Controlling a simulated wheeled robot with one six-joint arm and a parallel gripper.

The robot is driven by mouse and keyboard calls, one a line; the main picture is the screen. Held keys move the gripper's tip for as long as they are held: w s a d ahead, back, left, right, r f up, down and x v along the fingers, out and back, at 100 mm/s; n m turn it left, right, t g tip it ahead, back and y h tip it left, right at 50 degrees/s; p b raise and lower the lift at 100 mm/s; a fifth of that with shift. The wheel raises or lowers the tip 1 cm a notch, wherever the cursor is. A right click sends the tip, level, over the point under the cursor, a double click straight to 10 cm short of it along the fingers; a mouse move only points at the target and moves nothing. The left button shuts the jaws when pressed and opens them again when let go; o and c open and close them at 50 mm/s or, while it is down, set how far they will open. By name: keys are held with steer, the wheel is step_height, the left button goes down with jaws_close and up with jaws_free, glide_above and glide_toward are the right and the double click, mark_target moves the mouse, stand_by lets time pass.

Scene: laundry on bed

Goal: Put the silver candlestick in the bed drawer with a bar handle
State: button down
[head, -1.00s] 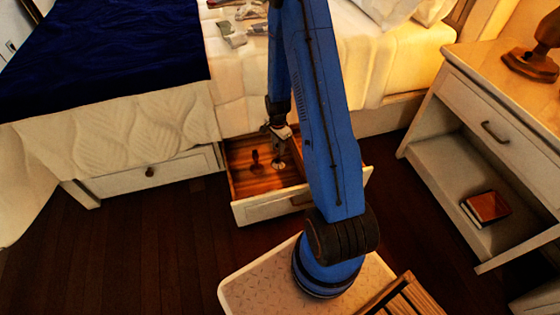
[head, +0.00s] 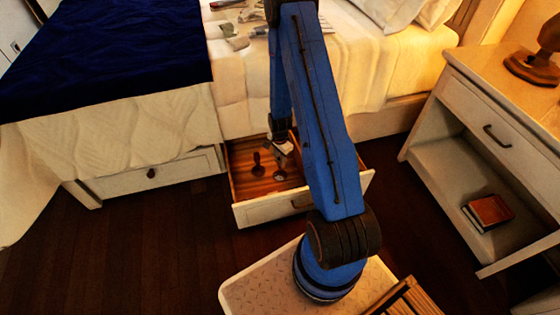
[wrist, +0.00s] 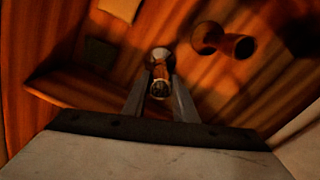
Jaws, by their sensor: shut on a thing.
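The silver candlestick (wrist: 160,77) is between my gripper's two fingers (wrist: 158,92) in the wrist view, and the fingers are shut on it. In the head view the candlestick (head: 280,173) hangs under my gripper (head: 282,151), inside the open bed drawer (head: 262,214). I cannot tell whether its base touches the drawer floor. The drawer is pulled out from under the bed. Its bar handle (head: 300,202) is partly hidden behind my arm.
A dark turned object (head: 257,163) stands in the drawer, left of the candlestick; it also shows in the wrist view (wrist: 222,41). A shut drawer with a knob (head: 151,173) is to the left. A nightstand (head: 455,150) stands right. Several items (head: 236,42) lie on the bed.

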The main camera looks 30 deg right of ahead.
steer(key=shift+f, duration=0.15)
steer(key=c, duration=1.4)
jaws_free()
steer(key=shift+c, duration=0.2)
steer(key=s+a+r+n+t, duration=0.1)
steer(key=a+r+n, duration=0.1)
steer(key=r, duration=1.2)
steer(key=a+r+n, duration=0.2)
steer(key=r, duration=1.1)
steer(key=s+a+r+n+t, duration=0.1)
steer(key=s+a+r+n, duration=0.15)
steer(key=r, duration=0.45)
steer(key=s+a+r+n, duration=0.1)
steer(key=s+a+r, duration=0.1)
steer(key=s+r, duration=0.35)
steer(key=s+a+r+n+t, duration=0.1)
steer(key=s+a+r+n, duration=0.2)
steer(key=s+r, duration=0.4)
steer(key=s+a+r+n+t, duration=0.1)
steer(key=s+a+r+n, duration=0.3)
steer(key=s, duration=1)
step_height(320, 180, up, 4)
steer(key=shift+s+a+r+n+t, duration=0.2)
steer(key=shift+n+t, duration=0.2)
steer(key=shift+n, duration=0.75)
